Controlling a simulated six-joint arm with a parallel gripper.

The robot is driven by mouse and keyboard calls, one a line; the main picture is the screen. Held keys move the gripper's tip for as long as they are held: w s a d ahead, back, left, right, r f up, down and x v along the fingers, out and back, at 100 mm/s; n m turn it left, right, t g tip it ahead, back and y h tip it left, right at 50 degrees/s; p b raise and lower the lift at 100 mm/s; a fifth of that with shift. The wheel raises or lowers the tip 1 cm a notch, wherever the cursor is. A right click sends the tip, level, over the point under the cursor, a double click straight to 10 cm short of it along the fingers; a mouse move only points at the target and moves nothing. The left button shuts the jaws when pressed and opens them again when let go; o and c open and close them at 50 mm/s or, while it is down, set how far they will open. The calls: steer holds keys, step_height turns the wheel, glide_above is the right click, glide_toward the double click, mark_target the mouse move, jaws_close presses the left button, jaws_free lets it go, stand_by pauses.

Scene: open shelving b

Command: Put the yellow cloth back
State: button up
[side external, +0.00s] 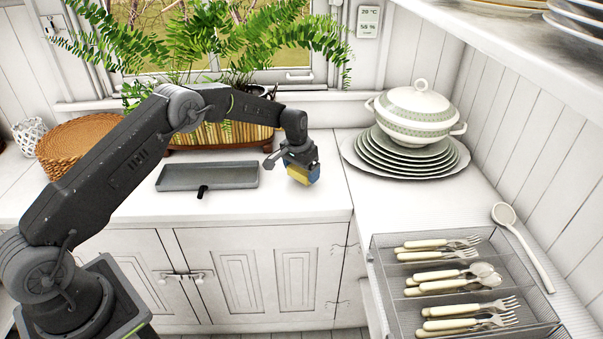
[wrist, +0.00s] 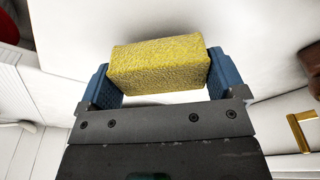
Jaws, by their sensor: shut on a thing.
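The yellow cloth (wrist: 158,64) looks like a thick, rough-textured yellow block. In the wrist view it sits between the two blue fingers of my gripper (wrist: 155,78), which press on its two ends. In the side view the yellow cloth (side external: 298,175) is low over the white counter, right of the grey tray, and partly hidden by my gripper (side external: 304,176). I cannot tell whether its underside touches the counter.
A shallow grey tray (side external: 208,184) lies left of my gripper, with a small black piece (side external: 203,191) at its front. Stacked plates with a tureen (side external: 415,110) stand right. A fern planter (side external: 225,135) is behind. A wire cutlery basket (side external: 385,243) is front right.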

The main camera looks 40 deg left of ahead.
steer(key=shift+f, duration=0.75)
steer(key=o, duration=0.9)
steer(key=shift+f, duration=0.15)
